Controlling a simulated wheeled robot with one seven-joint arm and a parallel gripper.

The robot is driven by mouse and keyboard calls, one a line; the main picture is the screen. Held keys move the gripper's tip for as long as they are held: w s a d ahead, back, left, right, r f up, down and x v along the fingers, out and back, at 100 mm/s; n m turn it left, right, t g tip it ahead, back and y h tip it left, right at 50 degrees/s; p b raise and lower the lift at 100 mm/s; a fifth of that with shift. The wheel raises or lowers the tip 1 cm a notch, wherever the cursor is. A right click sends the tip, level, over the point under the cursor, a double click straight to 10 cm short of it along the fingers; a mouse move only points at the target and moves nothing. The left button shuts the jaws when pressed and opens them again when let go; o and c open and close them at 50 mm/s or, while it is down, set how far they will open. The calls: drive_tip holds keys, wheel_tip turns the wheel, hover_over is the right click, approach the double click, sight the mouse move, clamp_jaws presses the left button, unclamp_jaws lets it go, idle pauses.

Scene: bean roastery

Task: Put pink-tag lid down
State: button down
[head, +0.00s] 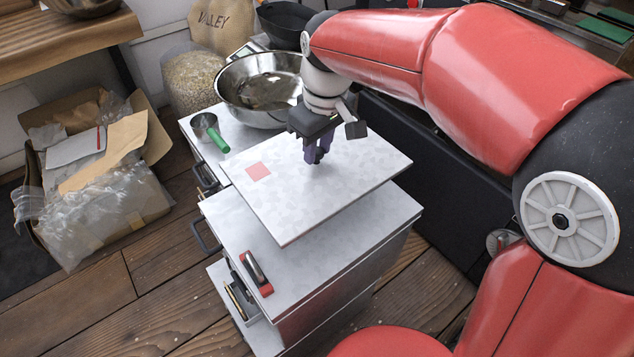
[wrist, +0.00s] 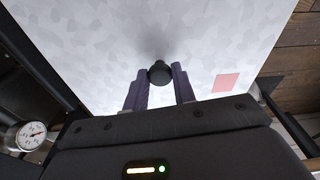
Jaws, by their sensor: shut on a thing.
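The pink-tag lid (head: 330,185) is a flat, pale metal sheet with a pink square tag (head: 258,171) near its left corner. My gripper (head: 317,152) is above the middle of the lid. In the wrist view my gripper (wrist: 160,85) has its two purple fingers shut on the lid's small dark knob (wrist: 159,73). The lid (wrist: 110,45) fills much of that view, with the pink tag (wrist: 225,82) at the right. The lid appears roughly level and hangs over the metal cabinet (head: 270,260), apart from its front top. What lies directly under the lid is hidden.
A steel bowl (head: 262,88) and a scoop with a green handle (head: 217,138) stand behind the lid. A red-based metal item (head: 257,275) is on the cabinet's front left. A box of plastic wrap (head: 100,190) sits on the floor at left. A dial gauge (wrist: 31,135) shows in the wrist view.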

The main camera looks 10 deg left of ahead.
wheel_tip(320, 180, down, 10)
drive_tip(key=shift+r+b, duration=0.1)
drive_tip(key=shift+b, duration=0.25)
drive_tip(key=c, duration=1.1)
unclamp_jaws()
drive_tip(key=shift+c, duration=0.2)
drive_tip(key=r, duration=0.8)
drive_tip(key=d+r+p, duration=0.1)
drive_tip(key=r, duration=0.3)
drive_tip(key=shift+s+d, duration=0.1)
drive_tip(key=shift+s, duration=0.3)
drive_tip(key=s+d+r+m+t, duration=0.1)
drive_tip(key=s+d+m, duration=0.15)
drive_tip(key=d, duration=0.45)
drive_tip(key=s+d+r+m+t, duration=0.1)
drive_tip(key=s+d+m, duration=0.15)
drive_tip(key=d, duration=0.45)
drive_tip(key=s+d+f+m+t+h, duration=0.1)
drive_tip(key=s+d+f+m+t, duration=0.1)
drive_tip(key=s+d+m, duration=0.4)
drive_tip(key=s+d+f, duration=0.1)
drive_tip(key=s+d, duration=0.2)
drive_tip(key=d, duration=0.1)
drive_tip(key=shift+d+t, duration=0.3)
drive_tip(key=shift+t, duration=0.1)
